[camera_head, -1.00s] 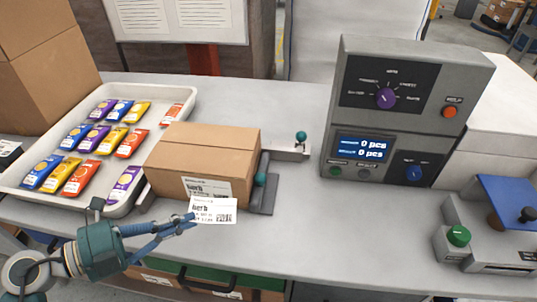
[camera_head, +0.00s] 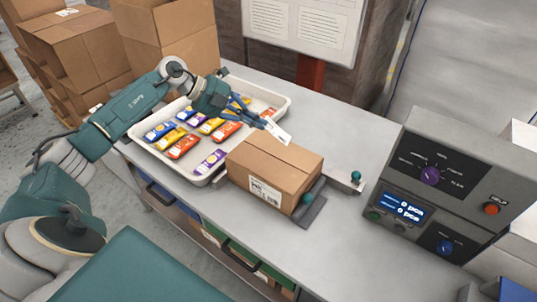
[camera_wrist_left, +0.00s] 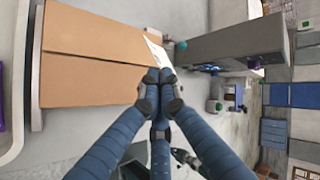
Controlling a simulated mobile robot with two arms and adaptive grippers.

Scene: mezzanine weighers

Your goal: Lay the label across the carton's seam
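The closed brown carton (camera_head: 272,163) stands on the grey bench with a printed label on its front side (camera_head: 264,190). Its top seam shows as a line across the lid in the left wrist view (camera_wrist_left: 95,56). My left gripper (camera_head: 262,122) is shut on a white label (camera_head: 278,132), which sticks out from the fingertips near the carton's far top edge. In the left wrist view the fingertips (camera_wrist_left: 159,76) pinch the label (camera_wrist_left: 154,50) just beside the carton's end; I cannot tell its height above the lid. My right gripper is not in view.
A white tray (camera_head: 198,179) with several coloured packets stands left of the carton, under my left arm. A bracket with teal knobs (camera_head: 340,181) adjoins the carton's right side. The grey weigher console (camera_head: 440,190) stands further right. Bare bench lies between.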

